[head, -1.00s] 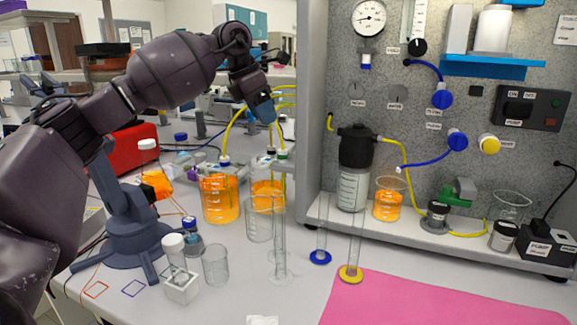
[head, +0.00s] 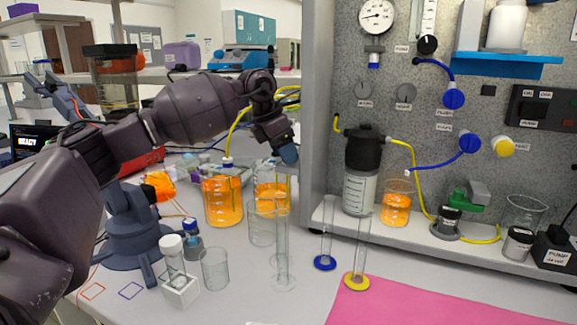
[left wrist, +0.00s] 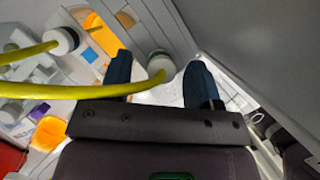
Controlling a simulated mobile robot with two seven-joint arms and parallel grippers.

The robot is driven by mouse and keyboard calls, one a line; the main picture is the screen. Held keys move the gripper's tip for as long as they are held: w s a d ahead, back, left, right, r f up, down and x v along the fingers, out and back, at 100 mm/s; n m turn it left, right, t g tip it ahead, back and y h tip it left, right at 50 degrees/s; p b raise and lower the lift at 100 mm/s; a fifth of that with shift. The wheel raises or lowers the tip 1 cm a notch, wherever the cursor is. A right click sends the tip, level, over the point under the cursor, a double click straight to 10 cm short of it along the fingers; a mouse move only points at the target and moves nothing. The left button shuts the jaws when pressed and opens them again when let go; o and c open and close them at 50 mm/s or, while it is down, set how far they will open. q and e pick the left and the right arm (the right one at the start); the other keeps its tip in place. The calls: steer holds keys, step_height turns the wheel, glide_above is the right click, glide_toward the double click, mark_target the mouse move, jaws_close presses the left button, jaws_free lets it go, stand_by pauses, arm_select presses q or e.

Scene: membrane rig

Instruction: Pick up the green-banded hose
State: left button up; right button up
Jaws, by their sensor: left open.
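Two yellow hoses arch over the orange beakers in the head view. The left hose (head: 238,122) ends in a blue-and-white fitting. The other hose runs behind my left gripper (head: 289,154), which hides its end, and no green band shows clearly now. My right gripper is not in view.
Orange-filled beakers (head: 222,205) and an empty beaker (head: 262,230) stand below the gripper. Tall glass cylinders (head: 282,250) stand in front. The grey panel's side wall (head: 318,130) is close on the right. A pink mat (head: 430,308) lies clear at front right.

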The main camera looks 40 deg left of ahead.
arm_select(q)
steer(key=shift+s+r, duration=0.1)
steer(key=shift+r, duration=0.1)
steer(key=shift+c, duration=0.5)
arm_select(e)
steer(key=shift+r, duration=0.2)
arm_select(q)
steer(key=shift+c, duration=1.2)
steer(key=c, duration=0.7)
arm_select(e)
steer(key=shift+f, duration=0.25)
arm_select(q)
step_height(320, 180, up, 12)
steer(key=p, duration=0.2)
steer(key=s+a, duration=0.3)
steer(key=s, duration=0.2)
steer(key=s+a+p, duration=0.1)
steer(key=s+a, duration=0.2)
steer(key=s, duration=0.2)
steer(key=s+a+p, duration=0.1)
steer(key=s+a, duration=0.2)
steer(key=s, duration=0.2)
steer(key=shift+s+a, duration=0.15)
steer(key=shift+a, duration=0.05)
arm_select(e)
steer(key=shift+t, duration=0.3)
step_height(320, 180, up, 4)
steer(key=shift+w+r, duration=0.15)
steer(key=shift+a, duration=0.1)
